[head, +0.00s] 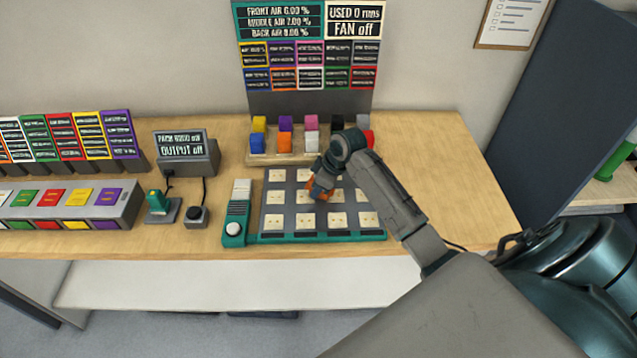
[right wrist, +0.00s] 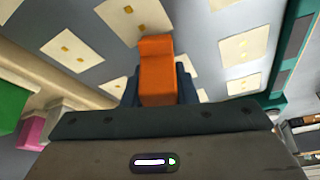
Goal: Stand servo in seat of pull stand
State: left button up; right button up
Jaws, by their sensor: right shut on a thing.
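My right gripper (head: 321,188) is over the grey board and shut on an orange block, probably a servo. The orange block (right wrist: 157,72) shows between the fingers in the right wrist view, above pale square pads. In the head view it is mostly hidden by the gripper. A small teal and grey stand (head: 160,207) on the left of the table may be the pull stand; a cable runs from it towards the grey display box. The details of its seat are too small to tell. My left gripper is not in view.
The grey board (head: 284,209) holds rows of pale pads. Behind it a wooden rack (head: 258,158) holds several coloured cubes. A teal device (head: 235,228), a black knob (head: 197,216) and a display box (head: 190,157) stand left of the board. The table's right side is clear.

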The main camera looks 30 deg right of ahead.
jog(key=shift+f, duration=0.1)
jog(key=shift+f, duration=0.1)
jog(key=o, duration=1)
